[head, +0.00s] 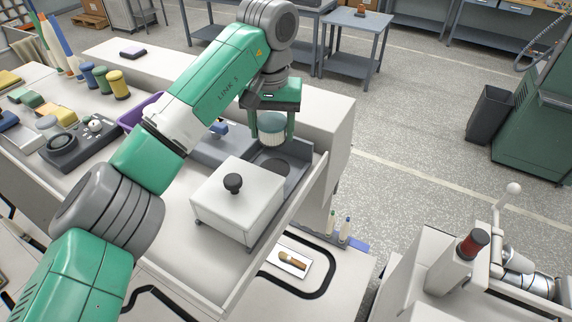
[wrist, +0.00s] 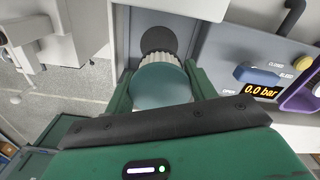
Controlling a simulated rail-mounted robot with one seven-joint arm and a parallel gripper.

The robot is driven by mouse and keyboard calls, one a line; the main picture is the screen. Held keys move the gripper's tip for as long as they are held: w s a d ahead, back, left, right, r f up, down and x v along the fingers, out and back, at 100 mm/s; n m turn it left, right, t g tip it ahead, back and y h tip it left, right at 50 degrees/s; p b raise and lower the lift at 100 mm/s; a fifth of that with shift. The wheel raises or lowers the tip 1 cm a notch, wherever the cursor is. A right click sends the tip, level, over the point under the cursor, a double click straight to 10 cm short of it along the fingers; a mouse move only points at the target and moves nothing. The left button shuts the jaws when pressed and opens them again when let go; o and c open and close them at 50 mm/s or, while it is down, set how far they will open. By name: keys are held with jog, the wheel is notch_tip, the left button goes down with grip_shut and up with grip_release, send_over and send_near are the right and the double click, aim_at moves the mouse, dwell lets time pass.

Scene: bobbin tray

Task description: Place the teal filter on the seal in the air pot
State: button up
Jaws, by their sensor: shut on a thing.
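The teal filter (head: 271,123), with a teal cap and a white pleated side, is held between the fingers of my gripper (head: 271,128). In the wrist view its round cap (wrist: 160,86) fills the space between the fingers of my gripper (wrist: 160,88). The seal (head: 273,168) is a dark disc on the floor of the grey air pot (head: 303,152). The filter is above the pot and apart from the seal in the head view. In the wrist view the seal (wrist: 158,38) shows just beyond the filter's pleated side, partly hidden by it.
A white box-shaped lid (head: 240,212) with a black knob stands in front of the pot. A blue valve handle (head: 218,129) is left of the pot; its panel's display (wrist: 262,91) reads 0.0 bar. A purple bin (head: 138,113) and several bobbins stand further left.

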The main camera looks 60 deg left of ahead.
aim_at(273, 121)
notch_tip(273, 121, down, 8)
jog(key=shift+f+p, duration=0.2)
jog(key=shift+p, duration=0.25)
jog(key=shift+d+f, duration=0.1)
jog(key=shift+f, duration=0.05)
jog(key=o, duration=1)
notch_tip(273, 121, up, 12)
jog(key=shift+r, duration=0.2)
